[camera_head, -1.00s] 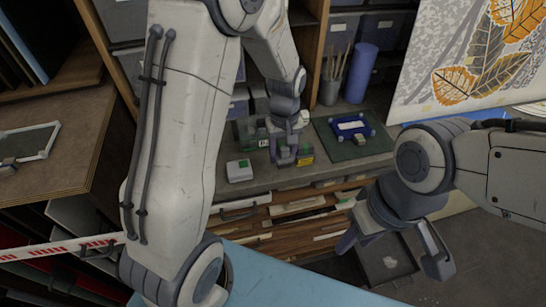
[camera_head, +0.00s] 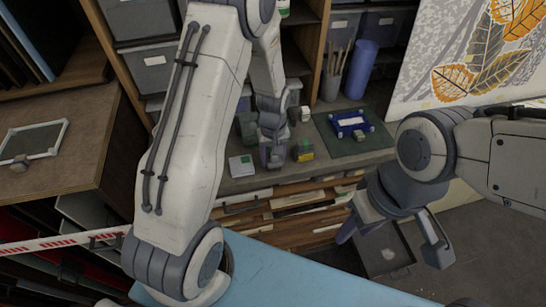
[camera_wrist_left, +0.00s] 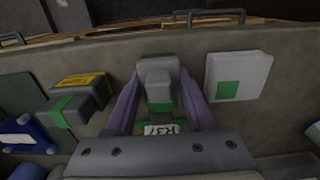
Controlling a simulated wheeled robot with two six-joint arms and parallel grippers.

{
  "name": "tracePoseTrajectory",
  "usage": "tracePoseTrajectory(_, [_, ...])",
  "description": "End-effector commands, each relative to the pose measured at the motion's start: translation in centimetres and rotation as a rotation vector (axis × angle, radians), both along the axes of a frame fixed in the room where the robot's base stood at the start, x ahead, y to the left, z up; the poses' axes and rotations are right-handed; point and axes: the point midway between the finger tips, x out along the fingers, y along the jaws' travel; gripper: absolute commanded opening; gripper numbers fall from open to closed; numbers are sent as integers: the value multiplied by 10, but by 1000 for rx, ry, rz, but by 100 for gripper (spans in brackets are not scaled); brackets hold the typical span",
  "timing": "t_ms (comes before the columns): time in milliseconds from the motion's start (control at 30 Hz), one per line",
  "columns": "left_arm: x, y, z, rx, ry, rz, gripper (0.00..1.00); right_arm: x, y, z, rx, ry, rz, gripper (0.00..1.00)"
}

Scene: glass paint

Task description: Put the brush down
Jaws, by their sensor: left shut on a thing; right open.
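My left gripper (camera_head: 272,158) is low over the grey bench. In the left wrist view its two purple fingers (camera_wrist_left: 160,105) are closed on a grey block-like piece (camera_wrist_left: 157,72) with a green patch. This may be the brush, but its handle and bristles cannot be made out. The fingers and held piece are at the bench top, and I cannot tell whether the piece touches it. My right gripper (camera_head: 393,238) is open and empty, in front of the bench at right.
A white block with a green square (camera_head: 241,166) and a dark block with a yellow label (camera_head: 303,151) flank the left gripper. A blue frame (camera_head: 352,124) lies on a green mat (camera_head: 365,145). A cup of brushes (camera_head: 331,84) and a blue roll (camera_head: 361,69) stand behind.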

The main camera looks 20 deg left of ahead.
Motion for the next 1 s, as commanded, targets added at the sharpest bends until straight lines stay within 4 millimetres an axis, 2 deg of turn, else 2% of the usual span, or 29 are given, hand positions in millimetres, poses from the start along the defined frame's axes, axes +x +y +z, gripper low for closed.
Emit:
tracePoseTrajectory(33, [0, 0, -3, 0, 0, 0, 10, 0, 0, -3, 0, 0, 0, 45])
tracePoseTrajectory(67, [0, 0, -2, 0, 0, 0, 66, 0, 0, -1, 0, 0, 0, 45])
tracePoseTrajectory(100, [0, 0, -2, 0, 0, 0, 81, 0, 0, -1, 0, 0, -1, 45])
tracePoseTrajectory(133, [0, 0, -2, 0, 0, 0, 84, 0, 0, -1, 0, 0, -1, 45])
tracePoseTrajectory(500, [0, 0, 4, 0, 0, 0, 84, 0, 0, 3, 0, 0, 0, 45])
tracePoseTrajectory(567, [1, 0, 7, 0, -4, 0, 84, 0, 0, -2, 0, 0, 0, 45])
tracePoseTrajectory(667, [2, 0, 20, -1, -6, 0, 84, 0, 0, -7, 0, 0, -1, 45])
tracePoseTrajectory(1000, [1, 0, 90, 0, -7, 0, 84, 0, 0, -27, 0, 0, -5, 45])
